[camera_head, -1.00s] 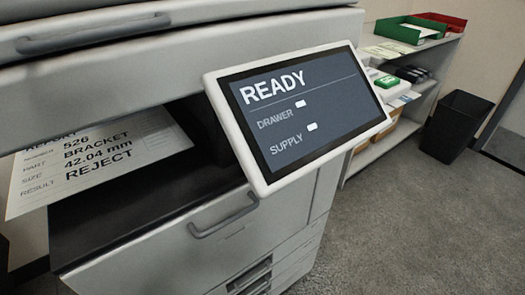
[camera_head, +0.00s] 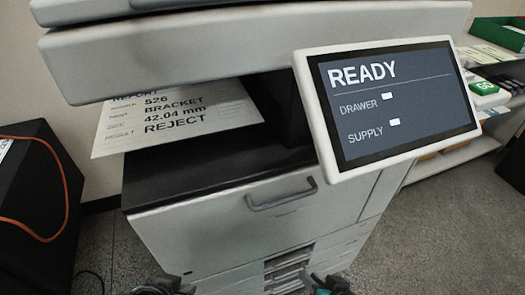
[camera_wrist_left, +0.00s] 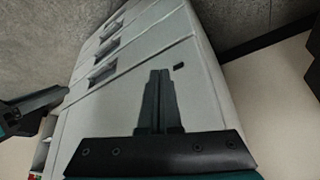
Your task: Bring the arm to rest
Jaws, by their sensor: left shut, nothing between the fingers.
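My left gripper (camera_head: 168,284) shows only in part at the bottom edge of the head view, in front of the printer. In the left wrist view its two fingers (camera_wrist_left: 160,85) are together, with nothing between them, and the printer's light grey body lies behind them. My right gripper (camera_head: 327,284) also shows only in part at the bottom edge of the head view, and its jaw state cannot be made out. A dark, pointed gripper part (camera_wrist_left: 38,103) shows at the left of the left wrist view.
The printer (camera_head: 240,220) fills the middle, its screen (camera_head: 395,100) reading READY. A report sheet (camera_head: 180,118) marked REJECT sticks out under its upper part. A black box (camera_head: 35,200) with an orange cable stands at left. Shelves with a green tray (camera_head: 497,35) are at right.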

